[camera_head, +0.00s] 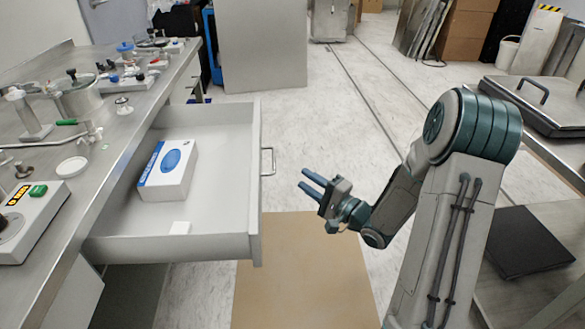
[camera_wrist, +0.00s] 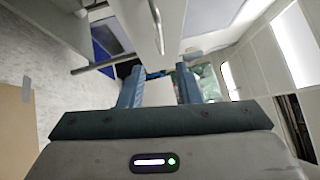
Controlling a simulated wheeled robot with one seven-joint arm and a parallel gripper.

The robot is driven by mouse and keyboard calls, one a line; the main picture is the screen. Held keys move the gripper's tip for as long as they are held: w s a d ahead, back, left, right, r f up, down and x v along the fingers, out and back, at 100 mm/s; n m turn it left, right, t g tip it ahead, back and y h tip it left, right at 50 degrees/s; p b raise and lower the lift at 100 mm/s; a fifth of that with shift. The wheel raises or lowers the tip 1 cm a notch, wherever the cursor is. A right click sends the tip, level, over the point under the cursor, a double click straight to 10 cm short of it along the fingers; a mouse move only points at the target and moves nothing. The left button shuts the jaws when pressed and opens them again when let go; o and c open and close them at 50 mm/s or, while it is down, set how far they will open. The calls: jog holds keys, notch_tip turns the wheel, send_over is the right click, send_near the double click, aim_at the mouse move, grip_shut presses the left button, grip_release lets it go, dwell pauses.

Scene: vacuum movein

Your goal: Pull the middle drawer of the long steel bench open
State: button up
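The long steel bench (camera_head: 113,140) runs along the left of the head view. One of its drawers (camera_head: 222,195) stands far out, its inside in plain view; its front panel faces right. A metal bar handle (camera_head: 268,161) is on that front.
Flasks, a metal pot (camera_head: 80,96) and instruments stand on the bench top. A tan mat (camera_head: 305,275) lies on the floor below my gripper. A steel cart (camera_head: 545,106) is at the right. The pale floor (camera_head: 310,125) behind my gripper is clear.

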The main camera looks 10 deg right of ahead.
jog(key=shift+v, duration=1.45)
jog(key=s+d+r+n+g+h+p, duration=0.1)
jog(key=d+r+n+g+h+p, duration=0.15)
jog(key=r+h+p, duration=0.5)
jog(key=s+d+r+n+g+h+p, duration=0.1)
jog(key=d+r+n+g+h+p, duration=0.1)
jog(key=r+n+h+p, duration=0.35)
jog(key=s+a+r+n+g+p, duration=0.1)
jog(key=s+r+g+p, duration=0.1)
jog(key=s+r, duration=0.3)
jog(key=s+a+r+n+g+p, duration=0.1)
jog(key=s+a+r+g+p, duration=0.1)
jog(key=s, duration=0.7)
jog(key=s+a+r+n+g+p, duration=0.1)
jog(key=s+a+r+g+p, duration=0.1)
jog(key=s+r+p, duration=0.3)
notch_tip(320, 180, up, 3)
jog(key=shift+s+r+g, duration=0.25)
jog(key=shift+s+g, duration=0.4)
jog(key=shift+s, duration=0.35)
